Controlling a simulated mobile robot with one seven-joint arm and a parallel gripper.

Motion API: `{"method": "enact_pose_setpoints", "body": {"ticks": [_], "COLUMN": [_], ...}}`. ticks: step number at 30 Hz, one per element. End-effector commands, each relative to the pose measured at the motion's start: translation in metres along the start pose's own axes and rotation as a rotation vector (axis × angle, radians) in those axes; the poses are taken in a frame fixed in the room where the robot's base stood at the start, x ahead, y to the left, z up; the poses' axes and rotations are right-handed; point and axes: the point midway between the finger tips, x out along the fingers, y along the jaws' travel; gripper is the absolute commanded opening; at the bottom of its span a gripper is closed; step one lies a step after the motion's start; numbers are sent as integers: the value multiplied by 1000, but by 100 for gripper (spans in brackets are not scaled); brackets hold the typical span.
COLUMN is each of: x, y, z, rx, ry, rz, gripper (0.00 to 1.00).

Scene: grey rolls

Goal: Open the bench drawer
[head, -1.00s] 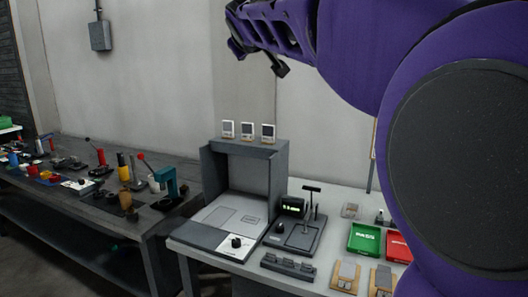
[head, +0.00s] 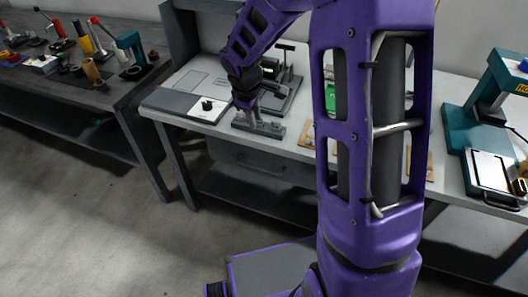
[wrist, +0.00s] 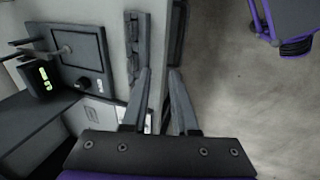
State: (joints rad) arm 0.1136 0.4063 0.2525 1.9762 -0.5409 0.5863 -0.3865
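The bench (head: 300,150) has a light top. Under its front edge is a dark drawer front (head: 285,172) with a thin handle (head: 258,166); it looks closed, flush under the top. My arm partly covers its right side. In the wrist view a dark strip (wrist: 177,30) just past the bench edge seems to be the drawer front or its handle. My gripper (wrist: 160,72) is open and empty, its two fingers apart above the bench's front edge. In the head view the hand is over the front of the bench, its fingers hard to make out.
A grey block rack (head: 258,126) sits at the bench's front edge, close under my gripper and beside the left finger in the wrist view. A stand with a green display (wrist: 45,78) is farther back. A teal press (head: 490,110) stands right. The floor (head: 90,220) in front is clear.

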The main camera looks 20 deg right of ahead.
Motion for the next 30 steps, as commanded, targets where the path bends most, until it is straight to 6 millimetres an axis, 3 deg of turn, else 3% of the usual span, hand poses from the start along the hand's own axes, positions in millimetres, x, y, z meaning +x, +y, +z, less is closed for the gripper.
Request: {"method": "enact_pose_setpoints", "body": {"ticks": [6,14,30], "x": [20,46,160], "y": [-34,-43,-56], "z": [22,24,26], "rx": [-27,-34,-34], "ry": [-23,-24,-23], "rz": [-111,-128,-125], "gripper": [27,27,27]}}
